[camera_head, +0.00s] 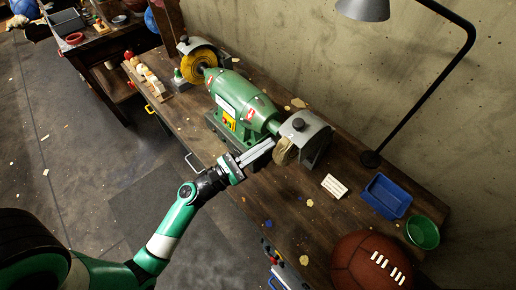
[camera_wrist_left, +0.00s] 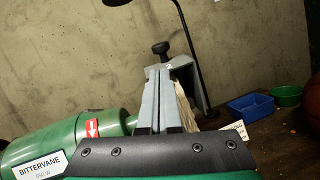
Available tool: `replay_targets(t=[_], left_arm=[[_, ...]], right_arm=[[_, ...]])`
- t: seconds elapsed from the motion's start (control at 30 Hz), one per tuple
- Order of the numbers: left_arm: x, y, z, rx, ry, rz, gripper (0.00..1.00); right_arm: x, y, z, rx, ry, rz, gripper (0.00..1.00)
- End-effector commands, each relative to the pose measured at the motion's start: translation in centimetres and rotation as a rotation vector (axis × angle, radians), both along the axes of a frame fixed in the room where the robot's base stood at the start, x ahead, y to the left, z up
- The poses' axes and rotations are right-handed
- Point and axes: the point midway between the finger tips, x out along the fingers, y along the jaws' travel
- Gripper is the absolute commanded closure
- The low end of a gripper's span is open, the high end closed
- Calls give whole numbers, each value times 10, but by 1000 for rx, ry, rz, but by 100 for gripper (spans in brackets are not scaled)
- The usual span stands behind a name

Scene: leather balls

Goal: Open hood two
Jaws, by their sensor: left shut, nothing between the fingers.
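The green polishing machine (camera_head: 243,103) stands on the wooden bench and also shows in the left wrist view (camera_wrist_left: 50,145). Hood two is the grey cover (camera_head: 316,133) with a dark knob over the tan wheel (camera_head: 286,152) at the machine's right end. In the left wrist view the hood (camera_wrist_left: 197,84), marked 2, is partly hidden behind my fingers. My left gripper (camera_head: 270,146) is shut and empty, its fingertips close in front of the wheel and hood; I cannot tell if they touch. My right gripper is not in view.
A second grey hood (camera_head: 196,45) and yellow wheel (camera_head: 199,67) are at the machine's far left end. A lamp (camera_head: 420,85), a blue tray (camera_head: 386,196), a green bowl (camera_head: 422,232) and a leather football (camera_head: 371,262) occupy the bench's right side.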

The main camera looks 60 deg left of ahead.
Motion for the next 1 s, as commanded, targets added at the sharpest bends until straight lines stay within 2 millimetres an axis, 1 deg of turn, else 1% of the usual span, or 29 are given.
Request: replay_targets(t=[0.03, 0.1, 0.2, 0.33, 0.47, 0.77, 0.87, 1.0], left_arm=[[10, -2, 6, 0, -3, -5, 100], [23, -2, 10, 1, -2, -4, 100], [38, -2, 14, 0, -1, -3, 100], [51, -2, 17, 2, 0, -2, 100], [55, -3, 18, 1, 0, -1, 100], [55, -3, 18, 0, 1, -1, 100], [56, -3, 21, 0, 8, -1, 100], [59, -4, 31, -5, 32, -5, 100]], right_arm=[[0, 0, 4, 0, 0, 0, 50], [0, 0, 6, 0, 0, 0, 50], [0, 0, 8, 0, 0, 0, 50], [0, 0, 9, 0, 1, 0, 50], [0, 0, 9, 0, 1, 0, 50], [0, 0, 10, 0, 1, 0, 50], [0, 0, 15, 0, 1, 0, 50], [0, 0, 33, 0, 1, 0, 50]])
